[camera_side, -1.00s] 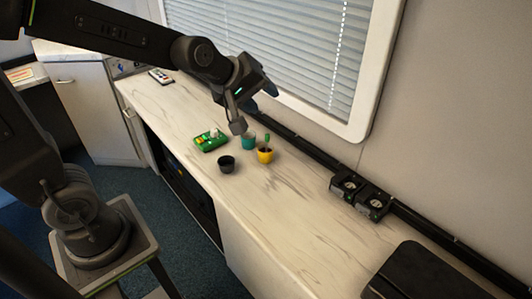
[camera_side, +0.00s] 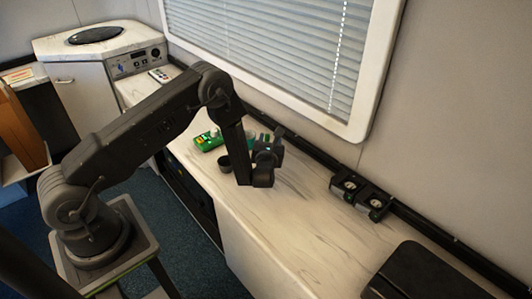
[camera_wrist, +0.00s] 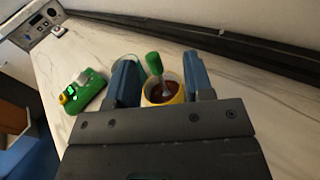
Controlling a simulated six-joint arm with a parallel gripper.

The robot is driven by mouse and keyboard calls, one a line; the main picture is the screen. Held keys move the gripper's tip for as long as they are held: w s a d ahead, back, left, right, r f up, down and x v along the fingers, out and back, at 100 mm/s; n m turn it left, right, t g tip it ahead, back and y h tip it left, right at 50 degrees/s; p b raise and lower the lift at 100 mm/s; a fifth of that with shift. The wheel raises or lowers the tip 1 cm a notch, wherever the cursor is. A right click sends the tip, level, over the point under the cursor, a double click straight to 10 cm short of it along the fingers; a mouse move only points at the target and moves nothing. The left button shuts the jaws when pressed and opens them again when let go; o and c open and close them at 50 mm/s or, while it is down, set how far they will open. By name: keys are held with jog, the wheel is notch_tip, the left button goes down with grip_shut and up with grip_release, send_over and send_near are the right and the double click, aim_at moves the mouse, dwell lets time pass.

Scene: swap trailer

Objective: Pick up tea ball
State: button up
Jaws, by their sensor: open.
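A green-handled utensil (camera_wrist: 154,63), apparently the tea ball, leans in a yellow cup (camera_wrist: 152,101) of dark reddish-brown content. Its thin stem runs down into the cup, and its lower end is hard to make out. My gripper (camera_wrist: 160,68) is open, its two blue fingers on either side of the handle and cup in the wrist view. I cannot tell whether either finger touches them. In the side view my gripper (camera_side: 266,152) is low over the counter and hides the yellow cup.
A teal glass (camera_wrist: 126,64) stands close behind the left finger. A green box with coloured buttons (camera_wrist: 84,90) lies to the left. A black rail (camera_wrist: 235,45) runs along the wall.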

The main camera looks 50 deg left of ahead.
aim_at(267, 138)
jog(key=shift+s+a+f+n+y, duration=0.2)
jog(key=shift+s+f+n+y, duration=0.05)
jog(key=shift+f+n, duration=0.15)
jog(key=shift+s+a+f+n+y, duration=0.2)
jog(key=shift+f+n+y, duration=0.1)
jog(key=shift+f, duration=0.1)
jog(key=shift+x, duration=2.35)
grip_shut()
